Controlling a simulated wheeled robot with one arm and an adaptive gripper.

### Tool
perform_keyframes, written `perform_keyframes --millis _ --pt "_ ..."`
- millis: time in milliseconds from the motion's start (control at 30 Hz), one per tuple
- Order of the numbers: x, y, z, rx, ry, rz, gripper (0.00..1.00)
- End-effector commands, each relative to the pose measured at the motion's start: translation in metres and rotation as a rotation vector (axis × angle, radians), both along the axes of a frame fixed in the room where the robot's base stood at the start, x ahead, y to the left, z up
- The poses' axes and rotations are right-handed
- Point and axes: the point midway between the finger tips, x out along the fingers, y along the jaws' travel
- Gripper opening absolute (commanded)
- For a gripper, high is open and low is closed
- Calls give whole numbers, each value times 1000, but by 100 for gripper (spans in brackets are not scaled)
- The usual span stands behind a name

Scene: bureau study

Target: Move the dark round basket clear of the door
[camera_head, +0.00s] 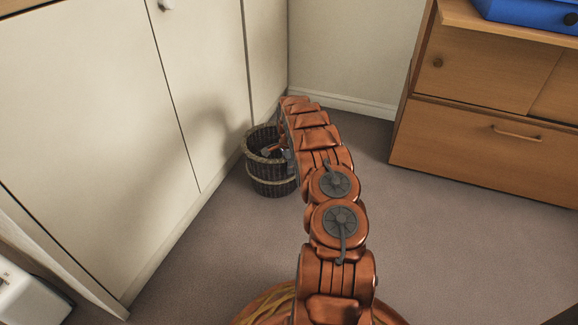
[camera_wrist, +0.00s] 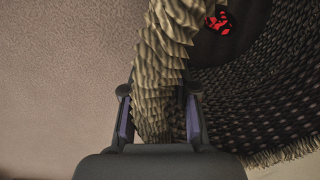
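The dark round basket (camera_head: 270,181) stands upright on the floor near the back corner, close to the cream door (camera_head: 205,75). It is dark woven with paler bands. My arm hides its right side in the head view. In the wrist view its pale braided rim (camera_wrist: 162,60) runs between the two fingers of my gripper (camera_wrist: 160,112), with one finger outside and one inside the wall. The fingers are apart, and a gap shows beside the inner one. A red and black item (camera_wrist: 217,21) lies inside the dark basket.
A wooden cabinet (camera_head: 470,135) with a blue case (camera_head: 530,12) on top stands at the right. A white object (camera_head: 28,298) is at the lower left. The grey carpet (camera_head: 450,240) is clear in front of the cabinet and around the basket's front.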

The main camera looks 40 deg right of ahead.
Motion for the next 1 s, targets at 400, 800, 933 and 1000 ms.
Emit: perform_keyframes --millis 400,800,933,1000 --pt "-1 -2 1 0 0 -3 44" --pt "-3 0 44 -2 0 -2 44" --pt "-4 0 68 -3 -3 -2 44" --pt "-5 1 81 -1 -1 -2 44"
